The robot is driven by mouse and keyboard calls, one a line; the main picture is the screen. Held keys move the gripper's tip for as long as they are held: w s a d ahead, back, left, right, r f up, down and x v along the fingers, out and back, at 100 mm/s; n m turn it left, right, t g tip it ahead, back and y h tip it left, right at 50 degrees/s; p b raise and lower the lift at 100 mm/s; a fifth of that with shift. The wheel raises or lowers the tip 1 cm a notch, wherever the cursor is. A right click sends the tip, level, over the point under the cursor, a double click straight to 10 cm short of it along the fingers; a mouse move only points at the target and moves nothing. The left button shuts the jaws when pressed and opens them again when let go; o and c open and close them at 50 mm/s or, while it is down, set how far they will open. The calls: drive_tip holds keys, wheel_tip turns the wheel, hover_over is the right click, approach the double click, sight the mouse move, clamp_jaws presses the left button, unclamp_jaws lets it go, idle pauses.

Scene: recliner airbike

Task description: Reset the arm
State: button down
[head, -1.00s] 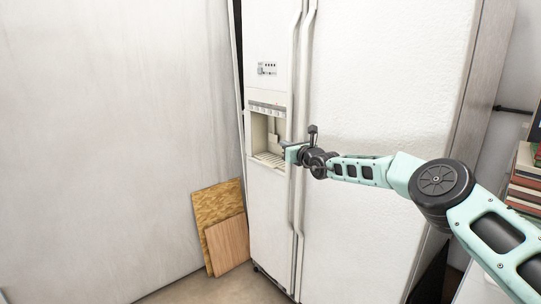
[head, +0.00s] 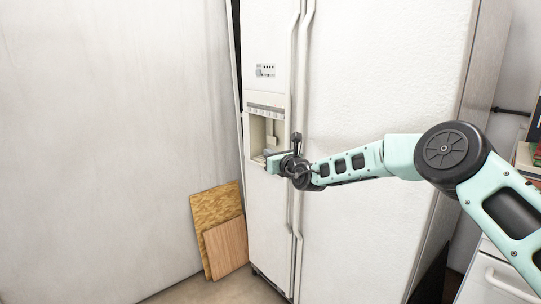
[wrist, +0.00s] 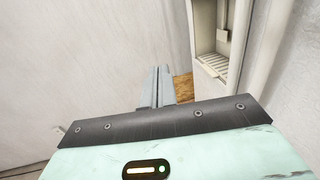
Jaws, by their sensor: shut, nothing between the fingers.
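My gripper (head: 272,162) is at the end of my mint-green arm, in front of the white fridge (head: 385,90). In the head view it overlaps the lower part of the fridge's dispenser recess (head: 257,130). In the wrist view my gripper's two grey fingers (wrist: 161,86) lie side by side, shut and empty. They point towards the pale wall, with the dispenser recess (wrist: 210,45) to their right. I cannot tell how far the fingertips are from the fridge.
Two wooden boards (head: 216,220) lean on the pale wall (head: 110,140), left of the fridge. Long door handles (head: 298,90) run down the fridge front. Books (head: 526,158) and a white drawer unit (head: 497,278) stand at the right. Some floor is clear at lower left.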

drive_tip(key=s+a+r+n+g+y, duration=0.35)
drive_tip(key=s+a+n, duration=0.2)
drive_tip(key=s, duration=0.35)
drive_tip(key=s+a+r+n+g+y, duration=0.2)
drive_tip(key=s+a+r+n+g, duration=0.25)
drive_tip(key=s+n, duration=0.3)
drive_tip(key=s+a+f+n+g+h+p, duration=0.15)
drive_tip(key=s+n+g, duration=0.6)
drive_tip(key=s, duration=0.95)
drive_tip(key=s+d+f+n+h, duration=0.2)
drive_tip(key=s+d+n+h, duration=0.15)
drive_tip(key=s+n, duration=0.45)
drive_tip(key=s+d+f+n+h, duration=0.2)
drive_tip(key=s+d+h, duration=0.1)
drive_tip(key=s+d, duration=0.3)
drive_tip(key=s+d+f+n+h, duration=0.2)
drive_tip(key=s+d, duration=0.4)
drive_tip(key=d, duration=0.5)
drive_tip(key=s+d+f+n+h, duration=0.2)
drive_tip(key=s+d+n+h, duration=0.2)
drive_tip(key=d, duration=0.5)
drive_tip(key=shift+s+f+h+p, duration=0.3)
drive_tip(key=shift+s+h+p, duration=0.05)
drive_tip(key=shift+s, duration=0.9)
drive_tip(key=shift+n+t, duration=0.25)
